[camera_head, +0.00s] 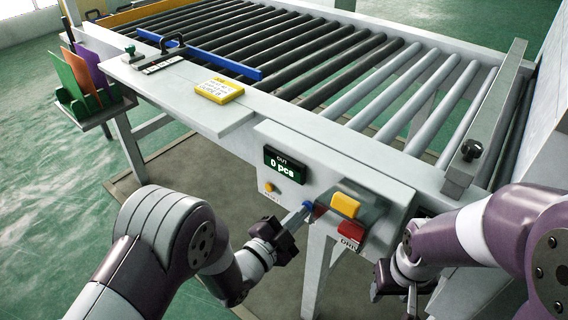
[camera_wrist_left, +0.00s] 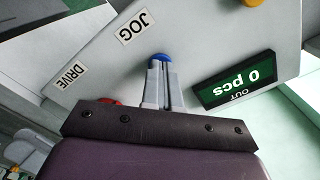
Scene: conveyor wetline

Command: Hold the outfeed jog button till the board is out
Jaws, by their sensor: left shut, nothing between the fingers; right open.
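The outfeed control panel (camera_head: 290,205) hangs on the conveyor's front, with a display (camera_head: 285,163) reading "OUT 0 pcs". The blue jog button (camera_wrist_left: 160,57) is beside the JOG label in the left wrist view; in the head view it (camera_head: 308,206) is partly behind my left fingers. My left gripper (camera_head: 302,212) is shut and empty, its fingertips (camera_wrist_left: 161,64) at the blue button. I cannot tell whether the button is pressed in. My right gripper (camera_head: 408,300) is open, below the panel's right side. I see no board on the visible rollers.
A yellow block (camera_head: 345,205) and a red button (camera_head: 351,231) near the DRIVE label sit right of the jog button. A small orange button (camera_head: 270,187) is left. A yellow note pad (camera_head: 219,91) lies on the side shelf. A rack (camera_head: 88,105) holds coloured sheets.

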